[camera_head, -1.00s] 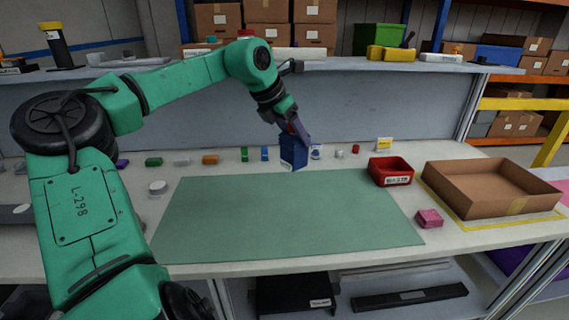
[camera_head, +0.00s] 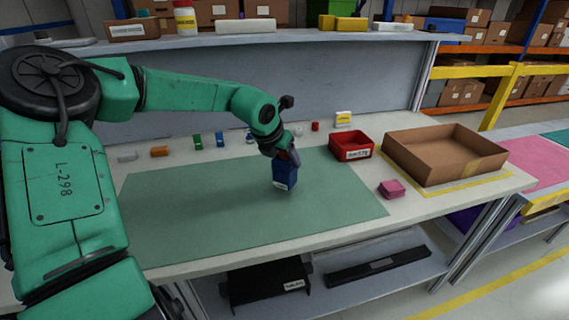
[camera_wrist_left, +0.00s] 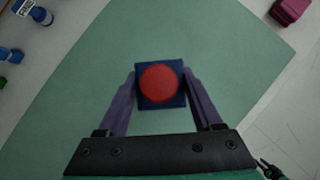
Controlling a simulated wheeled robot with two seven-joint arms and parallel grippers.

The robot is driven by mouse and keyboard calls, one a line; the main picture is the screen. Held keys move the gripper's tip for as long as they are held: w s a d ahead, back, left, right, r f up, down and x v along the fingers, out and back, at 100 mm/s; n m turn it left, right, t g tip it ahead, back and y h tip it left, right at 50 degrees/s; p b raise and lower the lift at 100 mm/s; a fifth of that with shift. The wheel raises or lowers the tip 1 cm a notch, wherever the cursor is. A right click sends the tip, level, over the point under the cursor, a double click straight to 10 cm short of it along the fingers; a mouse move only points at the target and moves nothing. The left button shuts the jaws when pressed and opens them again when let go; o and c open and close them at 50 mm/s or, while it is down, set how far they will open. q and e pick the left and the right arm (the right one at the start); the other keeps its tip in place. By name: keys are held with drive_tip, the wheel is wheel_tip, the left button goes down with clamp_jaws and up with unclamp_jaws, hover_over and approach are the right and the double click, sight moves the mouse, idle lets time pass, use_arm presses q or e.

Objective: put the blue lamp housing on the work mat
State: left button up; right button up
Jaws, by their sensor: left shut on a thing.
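The blue lamp housing (camera_head: 285,178) is a blue block with a white label, seen upright in the head view. In the left wrist view the housing (camera_wrist_left: 143,98) shows as a blue square with a round red top. My left gripper (camera_head: 286,160) is shut on it, one finger on each side. It is over the right-middle part of the green work mat (camera_head: 190,210); I cannot tell whether its base touches the mat.
A red bin (camera_head: 351,157) and an open cardboard box (camera_head: 425,167) stand right of the mat. A pink block (camera_head: 392,189) lies near the mat's right edge. Several small coloured parts line the back of the bench. Most of the mat is bare.

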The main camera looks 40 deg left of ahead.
use_arm(q)
wheel_tip(320, 180, down, 2)
drive_tip(key=shift+f, duration=0.25)
drive_tip(key=o, duration=1.5)
drive_tip(key=shift+r, duration=0.2)
drive_tip(key=v, duration=1.2)
drive_tip(key=shift+b, duration=0.4)
